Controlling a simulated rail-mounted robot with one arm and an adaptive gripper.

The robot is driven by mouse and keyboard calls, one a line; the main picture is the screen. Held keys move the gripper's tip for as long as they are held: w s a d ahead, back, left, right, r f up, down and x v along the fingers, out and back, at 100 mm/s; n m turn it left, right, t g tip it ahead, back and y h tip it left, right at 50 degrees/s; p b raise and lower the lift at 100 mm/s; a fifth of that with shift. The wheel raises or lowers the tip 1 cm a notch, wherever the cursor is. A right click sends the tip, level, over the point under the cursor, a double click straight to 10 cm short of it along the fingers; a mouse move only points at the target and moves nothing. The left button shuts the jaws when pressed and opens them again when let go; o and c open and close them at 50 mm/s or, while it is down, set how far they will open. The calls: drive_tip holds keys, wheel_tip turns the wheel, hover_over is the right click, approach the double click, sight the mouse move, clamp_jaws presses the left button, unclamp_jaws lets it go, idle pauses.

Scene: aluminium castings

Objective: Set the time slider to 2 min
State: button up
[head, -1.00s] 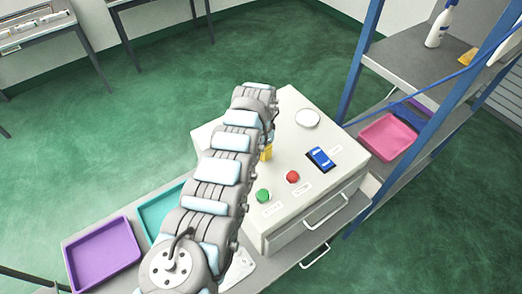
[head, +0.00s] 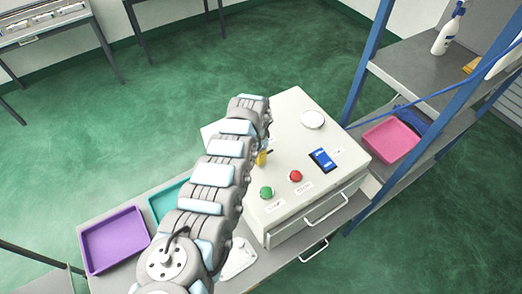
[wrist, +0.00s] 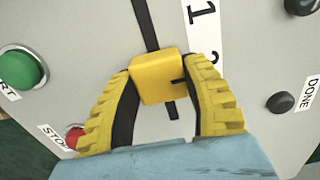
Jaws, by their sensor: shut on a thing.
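The time slider is a yellow block knob (wrist: 158,78) on a black slot in a light grey panel. A short black mark shows on the knob's right side. In the wrist view, my gripper (wrist: 160,80) has its yellow ribbed fingers closed on both sides of the knob. A white scale strip (wrist: 203,20) right of the slot shows a 1; a digit below it is partly hidden by the right finger. The knob's mark sits lower than the 1. In the head view, a small yellow part (head: 262,158) shows beside my arm; I cannot tell knob from finger there.
The control box (head: 295,215) carries a green button (head: 267,193), a red button (head: 296,176), a blue display (head: 323,160) and a round white disc (head: 312,119). In the wrist view, a dark DONE button (wrist: 281,102) is at right. A purple tray (head: 114,240) lies left.

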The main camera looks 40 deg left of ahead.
drive_tip(key=shift+f, duration=0.1)
drive_tip(key=o, duration=1.3)
wheel_tip(320, 180, up, 12)
drive_tip(key=shift+r, duration=0.1)
